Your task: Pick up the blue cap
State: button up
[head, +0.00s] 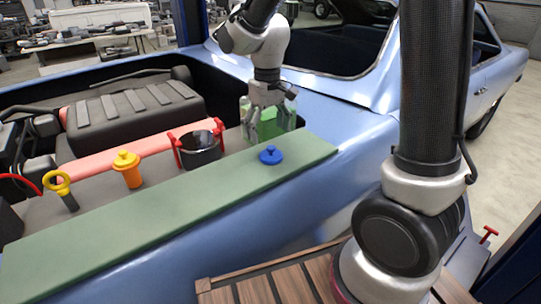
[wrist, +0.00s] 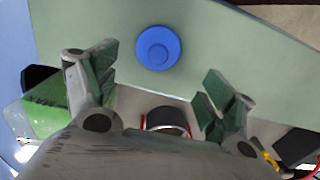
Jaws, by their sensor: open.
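The blue cap (head: 270,156) is a round disc with a small raised knob. It lies on the green mat (head: 170,208) along the car's edge, near the mat's far right end. In the wrist view the blue cap (wrist: 158,48) is at the upper middle, beyond the fingertips and between their lines. My gripper (head: 268,118) is above and behind the cap in the head view, apart from it. In the wrist view my gripper (wrist: 160,70) has its fingers spread wide with nothing between them.
A green-filled clear container (head: 270,124) stands right behind my gripper. A black pot with red handles (head: 200,148), an orange capped bottle (head: 128,170) and a yellow-ringed dipstick (head: 62,190) stand left of it in the engine bay. The mat around the cap is clear.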

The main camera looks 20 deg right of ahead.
aim_at(271, 147)
jog(key=f, duration=0.6)
jog(key=shift+s+d, duration=0.3)
jog(key=shift+d, duration=0.05)
jog(key=c, duration=1.1)
